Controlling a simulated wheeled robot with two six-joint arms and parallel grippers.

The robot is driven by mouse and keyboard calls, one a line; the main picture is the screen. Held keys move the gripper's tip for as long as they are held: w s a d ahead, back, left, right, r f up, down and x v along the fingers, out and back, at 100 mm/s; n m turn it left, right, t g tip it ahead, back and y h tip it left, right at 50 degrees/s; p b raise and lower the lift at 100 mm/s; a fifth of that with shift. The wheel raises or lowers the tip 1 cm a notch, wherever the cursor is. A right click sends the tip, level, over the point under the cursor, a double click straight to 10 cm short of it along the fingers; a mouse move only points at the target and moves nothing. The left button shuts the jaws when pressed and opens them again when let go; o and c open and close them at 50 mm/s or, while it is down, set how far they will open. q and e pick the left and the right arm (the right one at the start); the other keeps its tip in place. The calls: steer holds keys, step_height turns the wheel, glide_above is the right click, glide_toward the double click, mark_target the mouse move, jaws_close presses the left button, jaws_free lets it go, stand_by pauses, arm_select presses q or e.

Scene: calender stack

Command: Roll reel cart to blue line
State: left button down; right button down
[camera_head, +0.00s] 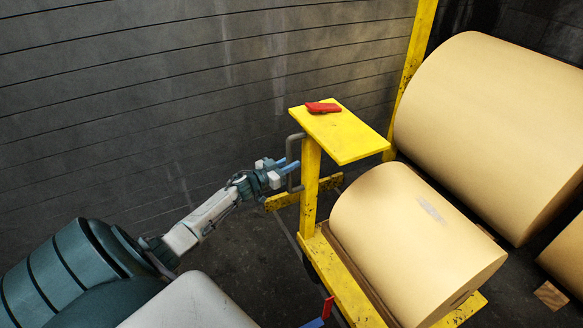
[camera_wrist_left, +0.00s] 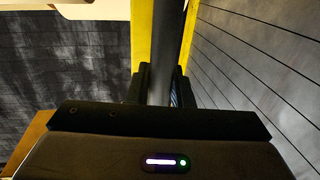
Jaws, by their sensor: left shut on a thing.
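The reel cart (camera_head: 352,285) is a yellow frame with a tan paper reel (camera_head: 405,235) lying on it. A yellow post carries a flat yellow top plate (camera_head: 345,133), and a grey bar handle (camera_head: 291,150) is fixed beside the post. My left gripper (camera_head: 287,171) is shut on the handle. In the left wrist view the dark handle bar (camera_wrist_left: 163,60) runs between the fingers, in front of the yellow post (camera_wrist_left: 143,35).
A larger tan reel (camera_head: 490,130) stands behind the cart on the right, with part of another reel (camera_head: 569,255) at the right edge. A red object (camera_head: 322,107) lies on the top plate. Dark plank wall (camera_head: 150,110) fills the left. Dark floor (camera_head: 255,265) is clear left of the cart.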

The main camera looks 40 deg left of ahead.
arm_select(q)
steer(key=shift+a, duration=0.1)
steer(key=c, duration=1.5)
jaws_free()
steer(key=shift+c, duration=0.2)
steer(key=shift+o, duration=1.1)
steer(key=shift+a+f, duration=0.1)
steer(key=shift+w, duration=0.1)
